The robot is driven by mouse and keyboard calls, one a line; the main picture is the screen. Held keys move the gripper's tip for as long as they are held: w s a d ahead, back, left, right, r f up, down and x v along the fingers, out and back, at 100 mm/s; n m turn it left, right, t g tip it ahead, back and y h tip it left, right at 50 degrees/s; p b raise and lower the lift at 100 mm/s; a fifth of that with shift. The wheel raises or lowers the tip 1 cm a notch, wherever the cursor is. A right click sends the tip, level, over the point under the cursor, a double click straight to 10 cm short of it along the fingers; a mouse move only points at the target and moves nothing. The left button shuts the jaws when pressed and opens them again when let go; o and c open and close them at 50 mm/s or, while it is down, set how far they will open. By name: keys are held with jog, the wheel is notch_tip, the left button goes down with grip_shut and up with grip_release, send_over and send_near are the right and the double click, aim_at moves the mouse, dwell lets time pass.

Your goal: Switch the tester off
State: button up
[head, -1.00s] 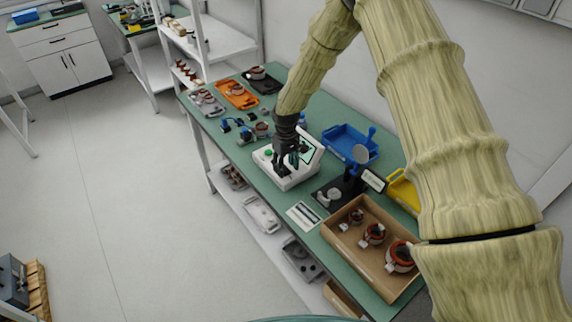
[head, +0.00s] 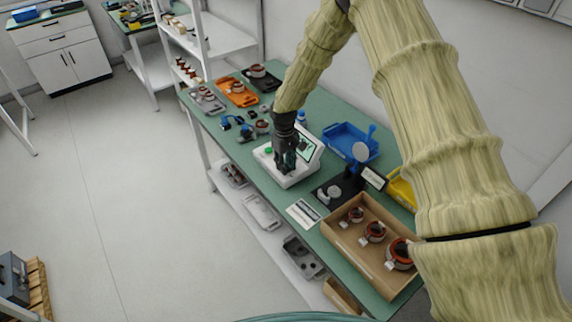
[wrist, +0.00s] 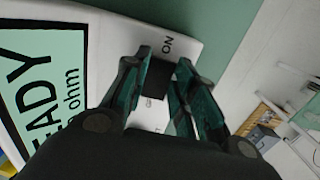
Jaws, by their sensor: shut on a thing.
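The tester (head: 270,158) is a white box with a tilted screen on the green bench. A green button shows on its left part in the head view. In the wrist view its screen (wrist: 40,85) is lit pale green and reads "...ADY" and "ohm". My gripper (head: 287,164) points down at the tester's front. In the wrist view my gripper (wrist: 160,75) has its two fingers on either side of a small black switch (wrist: 157,78), shut on it. "ON" is printed beside the switch's far end; the label at the other end is mostly hidden by the fingers.
A blue bin (head: 350,143) stands behind the tester. A black fixture with a round disc (head: 361,152) and a cardboard tray (head: 345,233) of copper-wound stators are to the right. Orange (head: 238,92), grey and black trays lie at the far left end.

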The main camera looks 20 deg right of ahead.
jog(key=shift+w+a+g+h+b, duration=0.1)
jog(key=shift+w+g+h+b, duration=0.15)
jog(key=shift+g, duration=0.25)
jog(key=shift+w+g+h+b, duration=0.15)
jog(key=shift+g+b, duration=0.15)
jog(key=shift+g, duration=0.2)
jog(key=shift+s+r, duration=0.1)
jog(key=o, duration=1)
jog(key=v, duration=1.2)
